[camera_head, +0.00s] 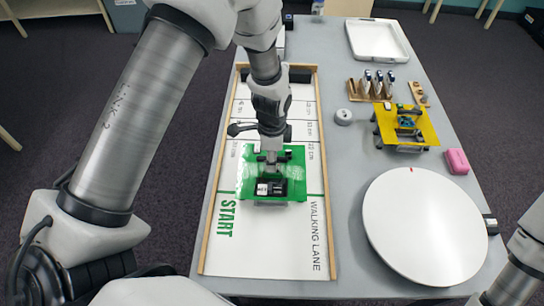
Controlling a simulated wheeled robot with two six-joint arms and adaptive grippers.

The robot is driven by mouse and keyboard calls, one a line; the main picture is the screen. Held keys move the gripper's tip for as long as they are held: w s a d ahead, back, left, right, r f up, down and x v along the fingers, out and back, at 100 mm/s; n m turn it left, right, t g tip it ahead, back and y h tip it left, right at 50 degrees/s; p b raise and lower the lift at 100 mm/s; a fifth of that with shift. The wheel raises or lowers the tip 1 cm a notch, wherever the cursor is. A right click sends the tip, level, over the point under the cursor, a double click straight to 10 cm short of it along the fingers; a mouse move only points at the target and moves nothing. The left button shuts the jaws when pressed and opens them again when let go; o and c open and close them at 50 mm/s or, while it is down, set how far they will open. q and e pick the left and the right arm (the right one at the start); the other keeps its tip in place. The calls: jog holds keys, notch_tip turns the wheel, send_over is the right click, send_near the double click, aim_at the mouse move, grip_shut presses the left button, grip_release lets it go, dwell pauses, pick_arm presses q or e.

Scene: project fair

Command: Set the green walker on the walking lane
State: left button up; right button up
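The green walker (247,180) is a flat bright green plate with a small dark module on top. It is over the white walking lane (270,245), just beyond the green START lettering. I cannot tell whether its underside touches the lane. My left gripper (271,168) points down at the middle of the walker's top, and the arm hides part of the plate. The fingertips are too small and dark to tell whether they are closed on it. My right gripper is out of view; only part of my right arm shows at the lower right.
Wooden rails (323,170) edge the lane. To its right are a yellow walker (425,127), a wooden rack (357,92) with several tools, a round grey item (343,117), a pink block (457,161) and a large white disc (425,228). A white tray (378,42) lies at the back.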

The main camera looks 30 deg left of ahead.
pick_arm(q)
notch_tip(320, 180, up, 12)
jog(key=b, duration=0.1)
jog(key=shift+r, duration=0.2)
